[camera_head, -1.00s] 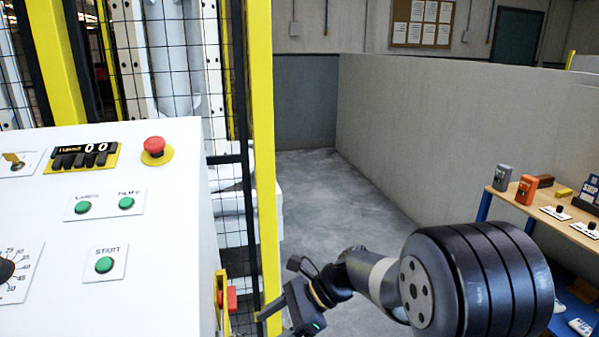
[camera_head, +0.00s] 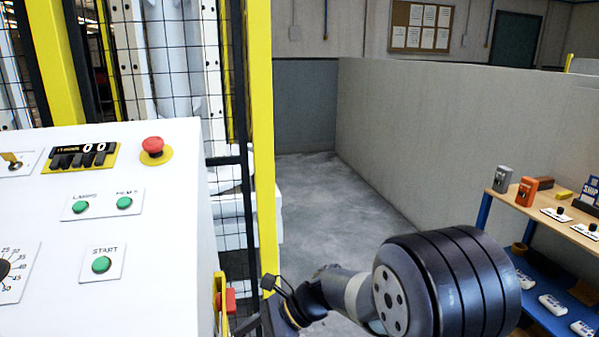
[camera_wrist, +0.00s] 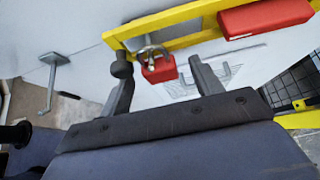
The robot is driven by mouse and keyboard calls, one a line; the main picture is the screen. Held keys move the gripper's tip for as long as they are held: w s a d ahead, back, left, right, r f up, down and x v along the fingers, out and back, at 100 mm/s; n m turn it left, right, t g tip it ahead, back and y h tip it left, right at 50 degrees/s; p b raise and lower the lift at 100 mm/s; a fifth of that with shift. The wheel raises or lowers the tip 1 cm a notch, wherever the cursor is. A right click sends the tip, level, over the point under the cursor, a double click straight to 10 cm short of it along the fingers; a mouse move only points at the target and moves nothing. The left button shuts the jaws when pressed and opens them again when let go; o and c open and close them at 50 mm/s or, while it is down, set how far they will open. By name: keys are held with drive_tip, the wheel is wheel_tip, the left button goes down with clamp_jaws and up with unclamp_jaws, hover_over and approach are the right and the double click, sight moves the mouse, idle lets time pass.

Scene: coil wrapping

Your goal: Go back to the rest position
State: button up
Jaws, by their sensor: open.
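My gripper (camera_wrist: 163,82) is open in the wrist view, its two dark fingers spread apart and nothing held between them. A red padlock (camera_wrist: 158,69) hangs by its shackle on a yellow bracket (camera_wrist: 190,12) and appears in the gap between the fingertips; I cannot tell how far beyond them it is. A red block-like handle (camera_wrist: 264,18) sits on the same bracket at upper right. In the head view my arm is low in the middle, and its gripper end is cut off by the lower edge, beside the cabinet's yellow and red side fitting (camera_head: 230,300).
A white control cabinet (camera_head: 140,230) with green buttons and a red emergency stop (camera_head: 153,145) stands at left. A yellow post (camera_head: 262,150) and mesh fence stand behind it. A shelf (camera_head: 540,225) with devices is at right. Grey floor (camera_head: 330,190) lies clear between.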

drive_tip(key=p+v, duration=0.1)
drive_tip(key=v, duration=0.8)
drive_tip(key=x, duration=1.1)
drive_tip(key=w+d+r+p, duration=0.2)
drive_tip(key=d+p, duration=0.1)
drive_tip(key=d, duration=0.8)
drive_tip(key=s+d+f+n+g+h, duration=0.2)
drive_tip(key=d+n+g+h, duration=0.1)
drive_tip(key=d+n, duration=0.2)
drive_tip(key=s+d+f+n+g+h+p, duration=0.1)
drive_tip(key=s+d+f+n+g+h, duration=0.2)
drive_tip(key=d, duration=0.5)
drive_tip(key=s+d+f+n+g+h+p, duration=0.1)
drive_tip(key=s+d+f+n+g+h, duration=0.1)
drive_tip(key=d+n, duration=0.4)
drive_tip(key=shift+s+d+f+n+g+h, duration=0.2)
drive_tip(key=shift+s+n+g+h, duration=0.45)
drive_tip(key=shift+h, duration=0.75)
drive_tip(key=shift+s+a, duration=0.1)
